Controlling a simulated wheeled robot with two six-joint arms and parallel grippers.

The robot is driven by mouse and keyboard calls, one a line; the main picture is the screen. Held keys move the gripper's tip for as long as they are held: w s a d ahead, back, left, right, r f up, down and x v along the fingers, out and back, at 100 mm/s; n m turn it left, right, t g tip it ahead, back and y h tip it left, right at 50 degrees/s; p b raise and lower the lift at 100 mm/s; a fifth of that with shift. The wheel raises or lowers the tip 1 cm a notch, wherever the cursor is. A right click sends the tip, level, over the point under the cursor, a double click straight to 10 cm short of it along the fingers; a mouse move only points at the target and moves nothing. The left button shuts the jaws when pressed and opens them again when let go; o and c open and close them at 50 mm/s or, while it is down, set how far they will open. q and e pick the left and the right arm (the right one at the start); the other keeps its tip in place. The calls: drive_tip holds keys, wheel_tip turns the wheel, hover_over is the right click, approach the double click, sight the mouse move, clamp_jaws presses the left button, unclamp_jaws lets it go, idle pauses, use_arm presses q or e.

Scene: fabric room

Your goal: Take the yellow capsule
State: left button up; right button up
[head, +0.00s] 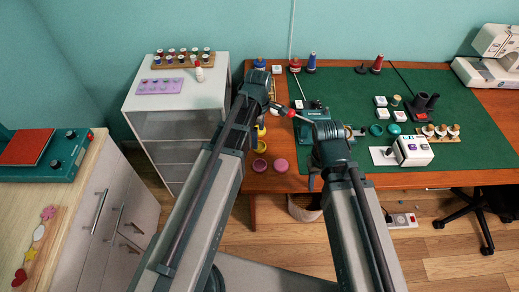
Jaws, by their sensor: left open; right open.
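Two small yellow pieces show on the left part of the wooden desk, just right of my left arm. The upper yellow piece (261,130) is partly hidden by the arm, and the lower one (261,147) sits just below it. I cannot tell which is the yellow capsule. My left gripper (257,82) is at the far end of the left arm, open, up and left of the yellow pieces. My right gripper (328,138) is open, to the right of them. Both look empty, though their fingertips are hard to make out.
Two pink round pieces (281,165) lie near the desk's front edge. A green press (314,112) with a red-knobbed lever (291,114) stands between my grippers. A green mat (455,110) holds spools and small boxes. A white cabinet (212,95) stands left of the desk.

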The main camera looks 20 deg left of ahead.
sight(260, 148)
use_arm(q)
drive_tip(key=shift+s+d+f+b, duration=0.1)
drive_tip(key=shift+d+f+b, duration=0.05)
drive_tip(key=shift+f+b, duration=1.2)
drive_tip(key=shift+d+f+b, duration=0.1)
drive_tip(key=shift+f+b, duration=1.1)
drive_tip(key=shift+f, duration=0.1)
use_arm(e)
wheel_tip(260, 148, down, 5)
drive_tip(key=shift+f, duration=0.1)
use_arm(q)
drive_tip(key=shift+r, duration=0.1)
drive_tip(key=c, duration=1.4)
drive_tip(key=shift+r, duration=0.1)
use_arm(e)
drive_tip(key=shift+r, duration=0.2)
